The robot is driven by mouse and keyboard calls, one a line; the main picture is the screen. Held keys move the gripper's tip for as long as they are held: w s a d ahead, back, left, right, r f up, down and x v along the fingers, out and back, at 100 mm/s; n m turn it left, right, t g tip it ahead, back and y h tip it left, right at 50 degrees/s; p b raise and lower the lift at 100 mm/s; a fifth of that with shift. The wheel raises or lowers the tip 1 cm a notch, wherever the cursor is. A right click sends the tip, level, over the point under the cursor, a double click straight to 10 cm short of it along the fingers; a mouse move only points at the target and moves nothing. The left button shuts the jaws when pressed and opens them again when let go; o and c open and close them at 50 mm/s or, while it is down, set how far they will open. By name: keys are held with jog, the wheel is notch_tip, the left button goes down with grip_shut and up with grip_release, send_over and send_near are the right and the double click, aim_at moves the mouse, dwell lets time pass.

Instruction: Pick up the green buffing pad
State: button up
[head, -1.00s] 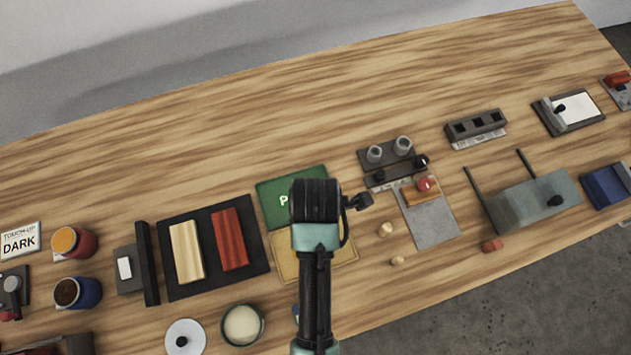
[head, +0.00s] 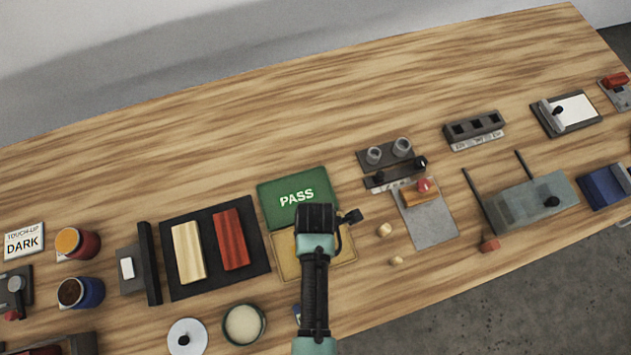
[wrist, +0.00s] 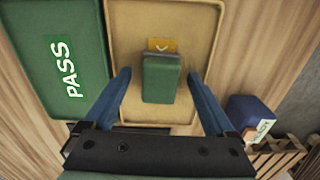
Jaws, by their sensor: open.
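The green buffing pad (wrist: 161,80) lies on a tan tray (wrist: 190,20) in the wrist view, with a yellow label (wrist: 162,45) at its far end. My gripper (wrist: 165,80) is open, with one blue finger on each side of the pad and gaps showing between fingers and pad. In the head view the tan tray (head: 285,265) is partly covered by my arm, and the pad is hidden there. My gripper's fingers are also hidden in the head view.
A green PASS mat (head: 296,190) adjoins the tray. A black board (head: 205,285) with a cream block and a red block lies to the left. Small wooden knobs (head: 384,230) lie to the right. The back of the table is clear.

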jog(key=shift+c, duration=0.2)
grip_shut()
dwell(0.3)
notch_tip(320, 180, up, 10)
jog(key=shift+w+f, duration=0.1)
jog(key=shift+f, duration=0.15)
jog(key=shift+w+r+m+b, duration=0.3)
jog(key=shift+m+b, duration=0.15)
jog(key=shift+m, duration=0.45)
jog(key=w+m, duration=0.1)
jog(key=m, duration=0.2)
jog(key=shift+w+b, duration=0.2)
jog(key=shift+b, duration=0.1)
jog(key=w+m, duration=0.1)
jog(key=m, duration=0.4)
jog(key=w+r+m+b, duration=0.1)
jog(key=w+m, duration=0.1)
jog(key=m, duration=0.4)
jog(key=w+r+m+b, duration=0.1)
jog(key=w+m, duration=0.1)
jog(key=m, duration=0.3)
jog(key=shift+w, duration=0.15)
